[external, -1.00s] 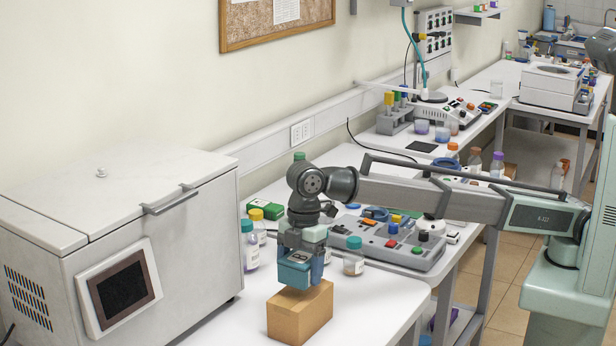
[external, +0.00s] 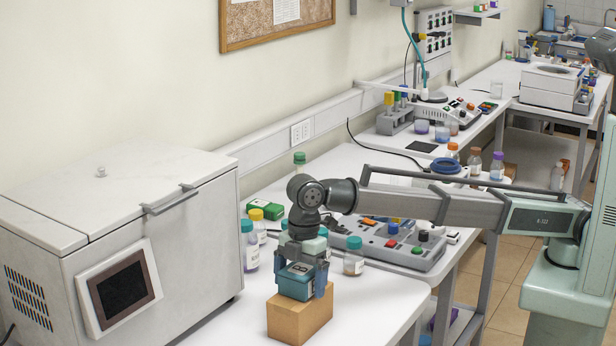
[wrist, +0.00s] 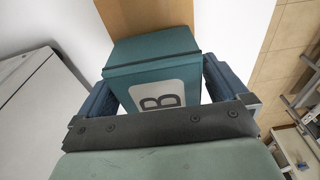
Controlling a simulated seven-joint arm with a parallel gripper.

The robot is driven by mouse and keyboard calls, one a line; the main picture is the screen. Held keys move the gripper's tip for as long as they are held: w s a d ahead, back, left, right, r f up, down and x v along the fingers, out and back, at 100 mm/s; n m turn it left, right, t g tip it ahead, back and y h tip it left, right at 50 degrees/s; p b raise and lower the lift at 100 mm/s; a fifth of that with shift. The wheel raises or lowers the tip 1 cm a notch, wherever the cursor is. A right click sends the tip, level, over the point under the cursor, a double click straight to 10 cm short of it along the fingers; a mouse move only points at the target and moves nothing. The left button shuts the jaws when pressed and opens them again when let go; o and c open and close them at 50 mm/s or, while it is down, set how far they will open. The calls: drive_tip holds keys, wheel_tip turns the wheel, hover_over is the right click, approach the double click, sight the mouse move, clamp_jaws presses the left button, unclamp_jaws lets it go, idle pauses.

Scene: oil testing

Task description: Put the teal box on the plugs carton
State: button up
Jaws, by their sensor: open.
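The teal box (external: 296,281), with a white label and a letter B, rests on top of the brown plugs carton (external: 300,315) near the table's front. In the wrist view the teal box (wrist: 155,75) sits between my fingers, with the carton (wrist: 145,14) showing beyond it. My gripper (external: 303,287) is open around the teal box, one finger on each side. In the wrist view a gap shows between the box and my right-hand finger; contact on the left side is hard to tell.
A large grey-white lab machine (external: 120,240) stands at the left. The table is clear left and right of the carton.

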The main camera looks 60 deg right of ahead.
sight(304, 267)
drive_tip(key=r, duration=0.4)
drive_tip(key=d+r, duration=0.1)
drive_tip(key=r, duration=0.7)
drive_tip(key=shift+d+r, duration=0.1)
drive_tip(key=shift+d, duration=0.15)
